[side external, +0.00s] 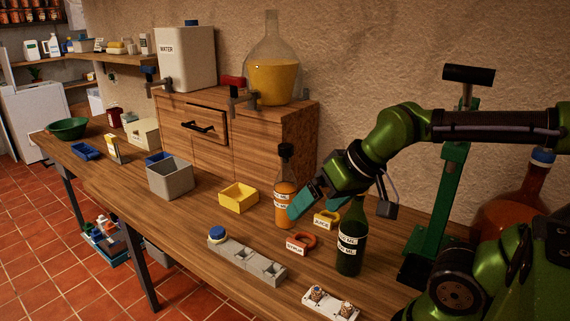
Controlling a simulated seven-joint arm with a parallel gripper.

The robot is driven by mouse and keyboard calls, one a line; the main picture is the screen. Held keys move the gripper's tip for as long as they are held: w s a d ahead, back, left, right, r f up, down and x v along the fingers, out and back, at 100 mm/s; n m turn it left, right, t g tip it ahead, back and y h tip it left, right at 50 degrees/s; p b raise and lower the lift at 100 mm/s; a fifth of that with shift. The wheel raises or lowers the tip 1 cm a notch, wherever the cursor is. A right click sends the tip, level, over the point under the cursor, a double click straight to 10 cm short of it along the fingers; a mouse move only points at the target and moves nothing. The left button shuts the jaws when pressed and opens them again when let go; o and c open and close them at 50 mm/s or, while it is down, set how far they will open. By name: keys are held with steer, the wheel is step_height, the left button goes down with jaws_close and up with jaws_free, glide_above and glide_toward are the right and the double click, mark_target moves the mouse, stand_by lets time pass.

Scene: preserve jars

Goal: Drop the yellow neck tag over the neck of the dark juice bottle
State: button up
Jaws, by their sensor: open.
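The yellow neck tag (326,219) lies on the wooden table behind and between two bottles. The dark bottle (350,244) stands upright at the front right with white labels, and its neck top is partly hidden by my arm. My gripper (318,209) has teal fingers and is open, low over the yellow tag. It appears empty; whether a finger touches the tag cannot be told. No tag is visible on the part of the dark bottle's neck that shows.
An orange bottle (285,204) stands close behind the left finger. A red tag (299,243) lies left of the dark bottle. A yellow bin (238,198), grey socket block (245,261) and white holder (330,304) occupy the table. A green stand (447,200) rises at right.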

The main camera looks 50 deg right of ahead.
steer(key=w+d+g+h, duration=0.2)
steer(key=w+d+h, duration=0.1)
steer(key=w+d, duration=0.55)
steer(key=w+d+f+g+h, duration=0.1)
steer(key=w+d+f+g, duration=0.15)
steer(key=d, duration=0.65)
steer(key=w+d+f+n+g+h, duration=0.1)
steer(key=d+f+g, duration=0.15)
steer(key=d, duration=0.55)
steer(key=w+d+f+g+h, duration=0.15)
steer(key=d+f, duration=0.25)
steer(key=d, duration=0.5)
steer(key=w+a+r+n+t+y, duration=0.2)
steer(key=a+n+y, duration=0.1)
steer(key=a+y, duration=0.25)
steer(key=f, duration=1.1)
steer(key=shift+w+a+f, duration=0.15)
steer(key=shift+a+f, duration=0.15)
steer(key=shift+a, duration=0.05)
steer(key=shift+s+d+f, duration=0.15)
steer(key=shift+f, duration=1.2)
steer(key=shift+s+d+f, duration=0.1)
steer(key=shift+f, duration=1.25)
steer(key=shift+c, duration=0.3)
steer(key=c, duration=0.8)
